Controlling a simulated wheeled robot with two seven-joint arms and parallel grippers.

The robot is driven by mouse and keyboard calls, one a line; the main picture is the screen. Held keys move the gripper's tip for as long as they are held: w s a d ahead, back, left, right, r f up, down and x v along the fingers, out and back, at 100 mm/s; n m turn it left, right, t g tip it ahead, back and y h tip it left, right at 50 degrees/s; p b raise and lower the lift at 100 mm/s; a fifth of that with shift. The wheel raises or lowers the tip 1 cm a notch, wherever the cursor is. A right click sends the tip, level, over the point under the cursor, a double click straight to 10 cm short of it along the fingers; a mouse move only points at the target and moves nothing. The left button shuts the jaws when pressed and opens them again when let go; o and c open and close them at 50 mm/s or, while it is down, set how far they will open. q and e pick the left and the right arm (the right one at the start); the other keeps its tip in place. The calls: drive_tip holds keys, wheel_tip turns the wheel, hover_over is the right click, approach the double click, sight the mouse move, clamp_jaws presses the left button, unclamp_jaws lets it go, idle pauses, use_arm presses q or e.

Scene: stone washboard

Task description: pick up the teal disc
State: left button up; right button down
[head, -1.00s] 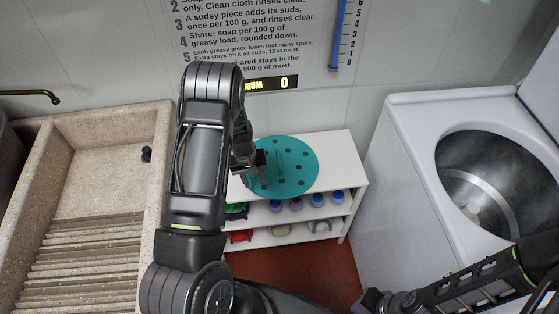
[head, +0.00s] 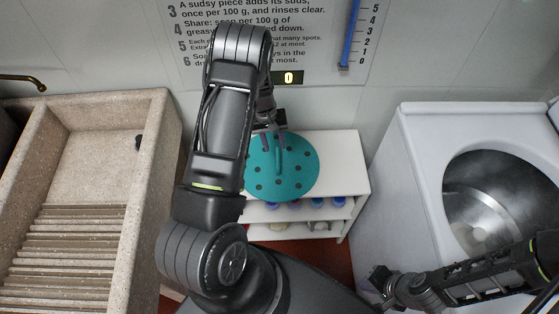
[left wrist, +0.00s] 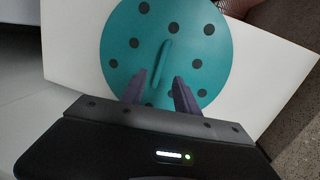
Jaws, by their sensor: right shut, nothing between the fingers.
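The teal disc (head: 282,180) lies flat on the top of a white shelf unit. It has several dark round spots and a thin raised teal handle (head: 279,160) in its middle. My left gripper (head: 273,143) is over the back part of the disc, with its fingers apart and empty. In the left wrist view, the disc (left wrist: 200,55) fills the upper middle. There the purple-grey fingertips (left wrist: 159,78) appear on either side of the handle's near end; I cannot tell their height over it. My right gripper (head: 378,282) is shut and empty at lower right, away from the disc.
The white shelf unit (head: 345,160) holds blue items (head: 338,200) and others below. A stone washboard basin (head: 105,170) stands at left, and a white washer with an open drum (head: 490,195) at right. A wall panel with a blue gauge (head: 351,35) is behind.

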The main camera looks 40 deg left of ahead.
sight(277, 157)
use_arm(q)
drive_tip(key=shift+d+f+b, duration=0.2)
drive_tip(key=shift+f+b, duration=0.45)
drive_tip(key=shift+f, duration=0.55)
drive_tip(key=shift+w+f, duration=0.1)
drive_tip(key=shift+f, duration=0.05)
drive_tip(key=shift+d+f, duration=0.1)
drive_tip(key=f, duration=0.1)
drive_tip(key=f+b, duration=0.1)
drive_tip(key=f, duration=0.1)
drive_tip(key=d+f+b, duration=0.1)
drive_tip(key=f, duration=0.1)
drive_tip(key=shift+c, duration=0.5)
clamp_jaws()
drive_tip(key=shift+r, duration=0.1)
